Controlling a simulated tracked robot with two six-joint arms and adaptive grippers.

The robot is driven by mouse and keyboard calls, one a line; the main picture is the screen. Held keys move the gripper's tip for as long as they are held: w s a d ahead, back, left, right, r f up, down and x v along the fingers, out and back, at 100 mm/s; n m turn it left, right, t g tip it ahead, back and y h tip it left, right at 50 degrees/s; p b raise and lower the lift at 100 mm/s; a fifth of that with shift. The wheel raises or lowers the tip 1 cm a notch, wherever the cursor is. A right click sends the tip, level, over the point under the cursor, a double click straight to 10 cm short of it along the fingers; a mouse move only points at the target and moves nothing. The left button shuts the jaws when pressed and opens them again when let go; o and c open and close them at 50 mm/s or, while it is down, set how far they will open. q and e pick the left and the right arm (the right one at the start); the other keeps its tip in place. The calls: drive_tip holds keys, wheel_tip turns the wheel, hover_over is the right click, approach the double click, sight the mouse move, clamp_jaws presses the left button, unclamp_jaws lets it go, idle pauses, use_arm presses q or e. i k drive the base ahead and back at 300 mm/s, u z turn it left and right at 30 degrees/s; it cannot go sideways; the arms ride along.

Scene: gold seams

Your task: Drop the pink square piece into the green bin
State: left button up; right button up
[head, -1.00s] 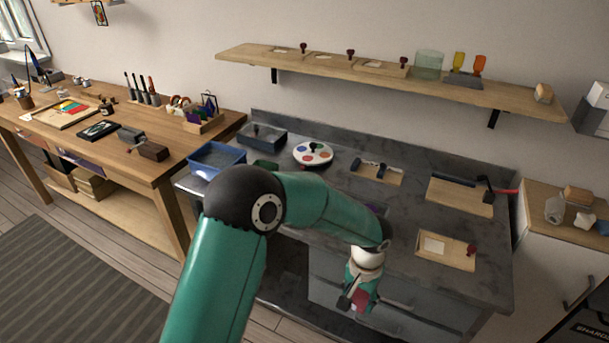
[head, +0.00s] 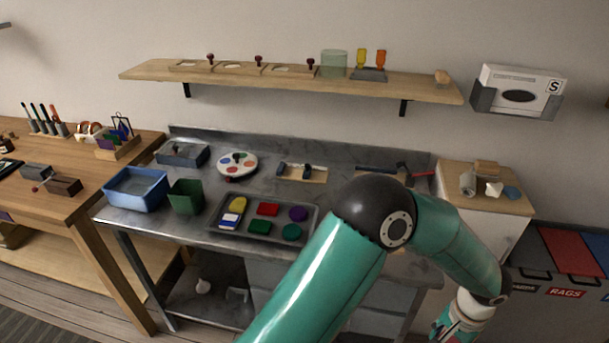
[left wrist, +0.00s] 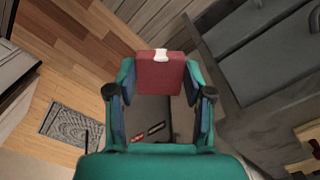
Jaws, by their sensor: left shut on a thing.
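My left gripper (head: 456,325) is low at the bottom right of the head view, off the right front of the grey bench. In the left wrist view it is shut on a pinkish-red square piece (left wrist: 150,76) with a small white mark at its top edge. The piece sits between the two fingertips, with floor far below it. In the head view the gripper is partly cut off and I cannot clearly make out the piece. The small dark green bin (head: 186,197) stands on the bench, far left of the gripper. My right gripper is not in view.
A blue tub (head: 136,203) stands left of the green bin. A dark tray (head: 262,240) of coloured pieces lies right of it. My left arm crosses in front of the bench's right part. Lidded bins (head: 570,252), one labelled RAGS, stand at the right.

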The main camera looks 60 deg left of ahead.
sight(189, 207)
drive_tip(key=u, duration=0.45)
drive_tip(key=i, duration=0.1)
drive_tip(key=z, duration=0.75)
drive_tip(key=k, duration=1.45)
drive_tip(key=z, duration=0.05)
